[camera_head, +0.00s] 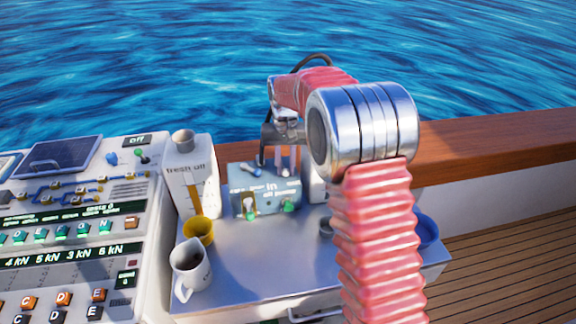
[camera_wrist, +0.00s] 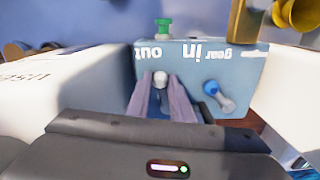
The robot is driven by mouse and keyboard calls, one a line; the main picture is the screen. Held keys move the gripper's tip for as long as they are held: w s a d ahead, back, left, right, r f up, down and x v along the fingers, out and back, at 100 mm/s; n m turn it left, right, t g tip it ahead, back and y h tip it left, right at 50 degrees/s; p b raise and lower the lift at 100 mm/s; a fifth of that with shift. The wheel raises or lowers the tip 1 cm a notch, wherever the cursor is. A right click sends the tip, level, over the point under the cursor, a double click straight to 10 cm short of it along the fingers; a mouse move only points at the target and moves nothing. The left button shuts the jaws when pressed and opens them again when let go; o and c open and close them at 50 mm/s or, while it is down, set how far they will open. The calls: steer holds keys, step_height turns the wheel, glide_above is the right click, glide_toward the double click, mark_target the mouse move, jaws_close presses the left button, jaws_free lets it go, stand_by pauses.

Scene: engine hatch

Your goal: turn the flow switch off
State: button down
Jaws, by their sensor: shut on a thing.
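A blue-grey box (camera_head: 268,198) stands at the back of the metal tray, lettered "in" in the head view. In the wrist view this box (camera_wrist: 185,68) appears upside down, with "out", "in" and "gear" on it. My gripper (camera_wrist: 161,92) is shut on a white-tipped lever (camera_wrist: 160,78) on its top. A second, blue-tipped lever (camera_wrist: 217,95) lies tilted beside it, under "gear", apart from the fingers. In the head view my gripper (camera_head: 276,160) is over the box, and the held lever is hidden. No label reading "flow" is legible.
A white "fresh oil" container (camera_head: 192,180) stands left of the box; another white container is partly hidden at its right. The control panel (camera_head: 75,215) fills the left, with an "off" display (camera_head: 137,141).

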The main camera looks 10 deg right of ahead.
steer(key=shift+a+r+m, duration=0.1)
steer(key=shift+a+m, duration=0.55)
steer(key=shift+m, duration=0.65)
steer(key=c, duration=1.8)
jaws_free()
steer(key=shift+c, duration=0.2)
step_height(320, 180, up, 14)
steer(key=shift+f, duration=0.2)
